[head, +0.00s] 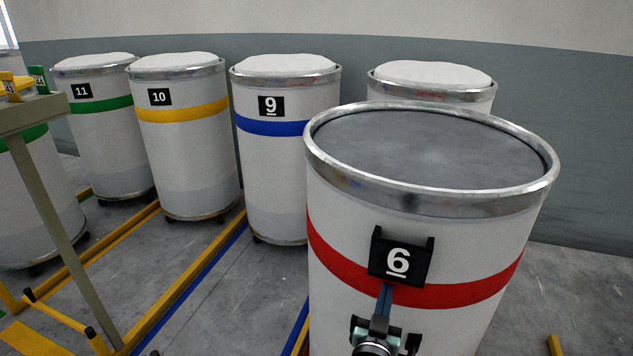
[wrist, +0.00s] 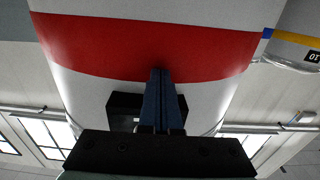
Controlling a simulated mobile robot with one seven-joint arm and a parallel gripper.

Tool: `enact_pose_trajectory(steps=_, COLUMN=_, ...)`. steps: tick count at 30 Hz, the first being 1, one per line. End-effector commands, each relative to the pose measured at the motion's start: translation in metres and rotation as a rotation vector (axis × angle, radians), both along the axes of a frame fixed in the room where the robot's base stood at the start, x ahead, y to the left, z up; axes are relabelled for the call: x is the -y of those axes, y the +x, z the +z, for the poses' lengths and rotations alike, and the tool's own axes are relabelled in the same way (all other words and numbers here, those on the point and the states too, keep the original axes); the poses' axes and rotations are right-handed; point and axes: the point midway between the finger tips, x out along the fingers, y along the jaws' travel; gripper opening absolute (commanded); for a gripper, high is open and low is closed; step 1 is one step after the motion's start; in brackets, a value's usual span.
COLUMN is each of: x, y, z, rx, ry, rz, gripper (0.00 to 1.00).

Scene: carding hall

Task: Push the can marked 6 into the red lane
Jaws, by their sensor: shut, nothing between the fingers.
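The can marked 6 (head: 420,205) stands large and upright at the right front in the head view. It is white with a metal rim, a dark grey empty-looking top, a red band and a black 6 plate. In the wrist view its red band (wrist: 100,45) fills the upper middle. My gripper (head: 386,290) is shut and empty, its fingers pointing at the can just below the 6 plate. In the wrist view the closed fingertips (wrist: 161,73) overlap the red band; I cannot tell whether they touch. No red lane marking shows on the floor.
Filled cans 11 (head: 105,125), 10 (head: 185,130) and 9 (head: 285,150) stand in a row behind. Another filled can (head: 430,73) is partly hidden behind can 6. Yellow rails (head: 185,285) divide the floor. A small table (head: 35,112) stands at left.

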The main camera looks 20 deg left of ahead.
Motion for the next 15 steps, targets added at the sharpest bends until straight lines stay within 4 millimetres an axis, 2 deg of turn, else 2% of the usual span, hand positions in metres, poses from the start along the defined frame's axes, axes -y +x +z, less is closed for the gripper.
enact_pose_trajectory(steps=5, x=0.000, y=-0.008, z=0.001, rx=-0.004, ry=0.000, rz=0.001, gripper=0.00)
enact_pose_trajectory(steps=15, x=0.000, y=-0.043, z=0.003, rx=-0.003, ry=-0.001, rz=0.001, gripper=0.00)
